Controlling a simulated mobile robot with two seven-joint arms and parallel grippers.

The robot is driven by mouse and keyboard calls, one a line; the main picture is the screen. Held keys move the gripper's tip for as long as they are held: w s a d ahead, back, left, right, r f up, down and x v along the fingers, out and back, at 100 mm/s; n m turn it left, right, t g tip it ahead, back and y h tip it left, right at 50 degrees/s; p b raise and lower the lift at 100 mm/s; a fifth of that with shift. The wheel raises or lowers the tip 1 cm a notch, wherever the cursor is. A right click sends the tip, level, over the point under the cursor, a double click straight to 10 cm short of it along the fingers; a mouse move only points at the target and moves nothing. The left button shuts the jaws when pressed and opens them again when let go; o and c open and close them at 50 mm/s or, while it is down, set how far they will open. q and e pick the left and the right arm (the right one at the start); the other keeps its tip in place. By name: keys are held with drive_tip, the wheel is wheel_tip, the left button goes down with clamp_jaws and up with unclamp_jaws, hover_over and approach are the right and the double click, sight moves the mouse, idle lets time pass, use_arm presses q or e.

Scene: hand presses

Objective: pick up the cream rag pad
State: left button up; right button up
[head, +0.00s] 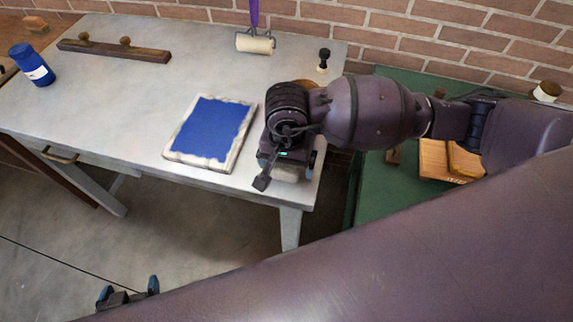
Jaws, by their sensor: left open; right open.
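My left gripper (128,291) is open and empty, low over the floor in front of the table.
A blue slab with a pale border (210,132) lies just left of the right gripper. A green table (385,190) adjoins at right.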

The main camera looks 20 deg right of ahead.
use_arm(q)
drive_tip(key=shift+s+f, duration=0.1)
use_arm(e)
drive_tip(key=shift+f, duration=0.3)
drive_tip(key=shift+c, duration=0.2)
use_arm(q)
drive_tip(key=shift+s, duration=0.15)
use_arm(e)
drive_tip(key=c, duration=1)
drive_tip(key=shift+o, duration=0.2)
use_arm(q)
drive_tip(key=shift+s+a+r+p, duration=0.15)
drive_tip(key=shift+r+p, duration=0.2)
drive_tip(key=shift+p, duration=0.35)
use_arm(e)
wheel_tip(320, 180, up, 20)
